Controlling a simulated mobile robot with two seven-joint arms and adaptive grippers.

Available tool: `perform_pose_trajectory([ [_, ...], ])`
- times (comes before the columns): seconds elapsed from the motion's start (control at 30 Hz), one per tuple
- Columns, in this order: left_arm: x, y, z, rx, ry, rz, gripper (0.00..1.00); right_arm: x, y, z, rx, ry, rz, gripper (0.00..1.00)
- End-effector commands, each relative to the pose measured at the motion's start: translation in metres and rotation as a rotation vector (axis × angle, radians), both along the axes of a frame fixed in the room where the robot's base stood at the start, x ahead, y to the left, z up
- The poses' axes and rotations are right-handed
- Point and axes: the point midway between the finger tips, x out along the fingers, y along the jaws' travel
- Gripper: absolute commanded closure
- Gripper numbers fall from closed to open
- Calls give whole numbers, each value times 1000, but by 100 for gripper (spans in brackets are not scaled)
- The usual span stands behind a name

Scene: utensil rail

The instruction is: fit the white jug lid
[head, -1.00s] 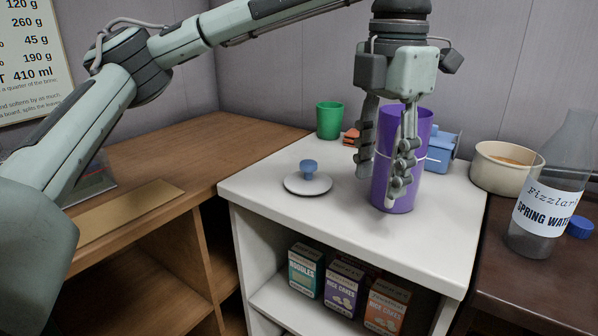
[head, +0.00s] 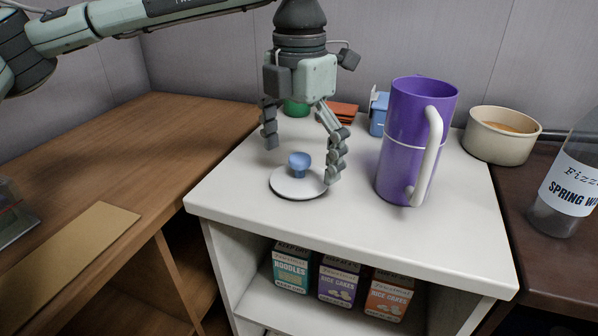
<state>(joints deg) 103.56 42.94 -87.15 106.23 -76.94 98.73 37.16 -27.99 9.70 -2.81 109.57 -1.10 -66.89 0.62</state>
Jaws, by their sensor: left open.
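The lid (head: 284,187) is a flat white disc with a blue knob (head: 299,160) on top, lying on the white counter. A tall purple jug (head: 399,155) with a white handle (head: 430,150) stands upright to its right; no lid shows on it. My left gripper (head: 302,161) points down over the lid with its fingers spread wide, the knob showing between and below them. The right-hand finger comes close to the lid's edge; I cannot tell if it touches. My right gripper is out of view.
Behind stand a green cup (head: 296,108), an orange-red item (head: 342,111) and a blue container (head: 379,114). A cream pot (head: 497,140) and a water bottle (head: 566,185) are at the right. The counter's front (head: 330,225) is clear.

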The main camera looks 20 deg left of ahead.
Motion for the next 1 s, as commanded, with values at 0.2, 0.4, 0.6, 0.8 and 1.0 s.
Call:
perform_pose_trajectory([
  [0.2, 0, 0, -11, 0, -1, 0, 0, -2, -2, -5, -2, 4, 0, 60],
  [0.4, 0, 0, -11, 0, -1, 0, 7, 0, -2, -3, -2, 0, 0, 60],
  [0.6, 0, 0, -11, 0, 0, 0, 32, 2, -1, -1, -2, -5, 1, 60],
  [0.8, 0, 0, -11, 0, 0, 0, 57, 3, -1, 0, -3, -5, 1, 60],
  [1.0, -1, 0, -13, 2, 4, 0, 82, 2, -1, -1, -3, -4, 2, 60],
])
